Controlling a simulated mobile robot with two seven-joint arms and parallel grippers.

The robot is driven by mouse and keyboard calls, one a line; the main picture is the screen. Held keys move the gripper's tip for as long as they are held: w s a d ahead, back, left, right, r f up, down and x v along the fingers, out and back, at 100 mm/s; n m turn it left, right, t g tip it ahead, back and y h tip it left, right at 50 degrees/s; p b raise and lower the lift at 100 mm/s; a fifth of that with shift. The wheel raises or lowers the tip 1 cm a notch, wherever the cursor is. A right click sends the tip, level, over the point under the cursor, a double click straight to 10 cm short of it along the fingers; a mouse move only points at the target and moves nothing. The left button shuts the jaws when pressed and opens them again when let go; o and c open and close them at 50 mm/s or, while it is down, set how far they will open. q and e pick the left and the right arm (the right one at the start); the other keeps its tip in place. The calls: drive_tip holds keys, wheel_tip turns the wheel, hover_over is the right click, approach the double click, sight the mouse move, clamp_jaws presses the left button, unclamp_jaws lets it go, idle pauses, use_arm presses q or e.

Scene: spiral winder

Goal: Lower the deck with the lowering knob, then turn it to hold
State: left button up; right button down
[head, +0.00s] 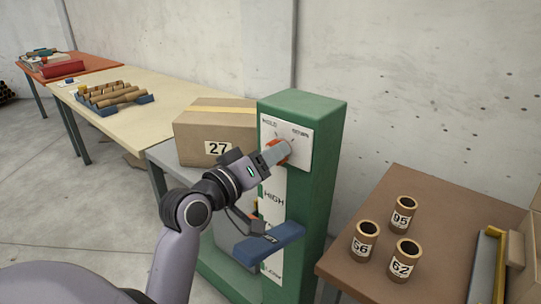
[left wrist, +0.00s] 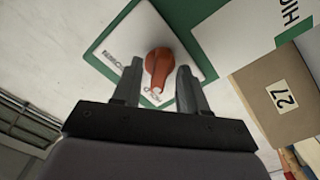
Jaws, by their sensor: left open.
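The orange-red lowering knob (head: 285,150) sits on a white plate (head: 300,143) high on the green winder column (head: 318,180). The plate reads HOLD at its upper left; the other label is hard to read. My left gripper (head: 274,154) is at the knob and partly hides it. In the left wrist view the knob (left wrist: 159,66) shows between my open fingers (left wrist: 157,88), its narrow end pointing down between the fingertips; contact cannot be told. The blue deck (head: 270,244) sticks out of the column below the HIGH mark (head: 274,197), above the lowest mark. My right gripper is out of view.
A carton marked 27 (head: 214,128) stands left of the column, close to my left arm. A brown table (head: 375,200) at right holds tubes 95 (head: 404,212), 56 (head: 364,243) and 62 (head: 402,262). A cream table (head: 165,97) with a blue rack of tubes stands at back left.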

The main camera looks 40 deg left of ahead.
use_arm(q)
drive_tip(key=shift+w, duration=0.15)
drive_tip(key=shift+c, duration=0.3)
clamp_jaws()
